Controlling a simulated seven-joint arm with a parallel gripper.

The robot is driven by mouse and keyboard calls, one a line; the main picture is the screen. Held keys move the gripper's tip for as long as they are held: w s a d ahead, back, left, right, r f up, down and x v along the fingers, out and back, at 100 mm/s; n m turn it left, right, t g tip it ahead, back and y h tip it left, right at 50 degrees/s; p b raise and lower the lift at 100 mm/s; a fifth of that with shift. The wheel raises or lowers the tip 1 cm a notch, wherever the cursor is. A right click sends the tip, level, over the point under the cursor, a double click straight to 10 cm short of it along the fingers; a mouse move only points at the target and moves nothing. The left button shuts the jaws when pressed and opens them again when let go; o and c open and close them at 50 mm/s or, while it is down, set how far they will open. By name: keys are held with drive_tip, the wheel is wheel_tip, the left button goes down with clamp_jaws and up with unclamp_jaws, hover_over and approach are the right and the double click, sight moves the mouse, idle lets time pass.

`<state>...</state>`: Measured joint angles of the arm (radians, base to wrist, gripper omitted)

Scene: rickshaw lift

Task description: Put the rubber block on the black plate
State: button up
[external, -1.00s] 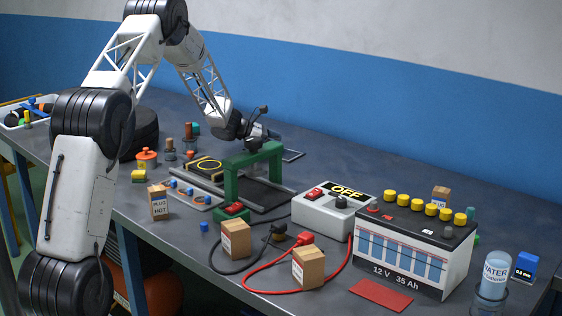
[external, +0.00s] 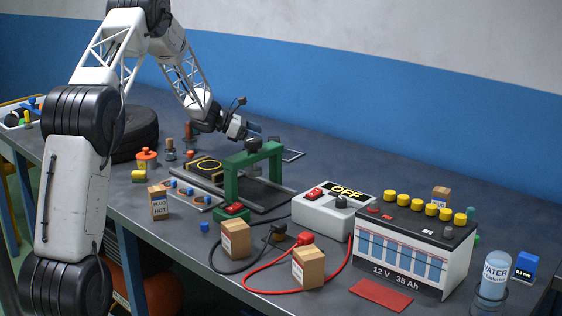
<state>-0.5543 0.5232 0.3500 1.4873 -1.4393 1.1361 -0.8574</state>
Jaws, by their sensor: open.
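A dark flat base (external: 268,195) lies under the green frame. I cannot surely pick out the rubber block; it may be small or hidden behind my gripper or the frame. My gripper (external: 253,131) is open, above the bench behind the green frame. It is apart from the black slab, up and to its right. Its fingertips are small and partly unclear, and I see nothing held.
A switch box marked OFF (external: 333,208) and a battery (external: 412,245) stand at right. Small cardboard boxes (external: 235,240) and red and black cables (external: 262,275) lie in front. A tyre (external: 135,130) and an orange pot (external: 147,160) stand left.

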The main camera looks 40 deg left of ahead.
idle(0.7)
drive_tip(key=s+d+r+m+g, duration=0.2)
drive_tip(key=s+d+r+m, duration=0.15)
drive_tip(key=d+r, duration=0.35)
drive_tip(key=s+d+r+m+g, duration=0.25)
drive_tip(key=s+d+r, duration=0.25)
drive_tip(key=d, duration=0.3)
drive_tip(key=s+d+r+m+g+y, duration=0.1)
drive_tip(key=s+d+r+m+y, duration=0.1)
drive_tip(key=s+d+r+m, duration=0.6)
drive_tip(key=s+d+r+m+g+y, duration=0.25)
drive_tip(key=s+d, duration=0.65)
drive_tip(key=s, duration=0.6)
drive_tip(key=s+d+m+y, duration=0.1)
drive_tip(key=s+d+m, duration=0.1)
drive_tip(key=s, duration=0.8)
drive_tip(key=s+d+m+y, duration=0.2)
drive_tip(key=s+m, duration=0.3)
drive_tip(key=s, duration=0.5)
drive_tip(key=s+d+m+t+y, duration=0.1)
drive_tip(key=s+d+m+y, duration=0.1)
drive_tip(key=s, duration=0.8)
drive_tip(key=shift+f+m, duration=0.25)
drive_tip(key=shift+m, duration=0.6)
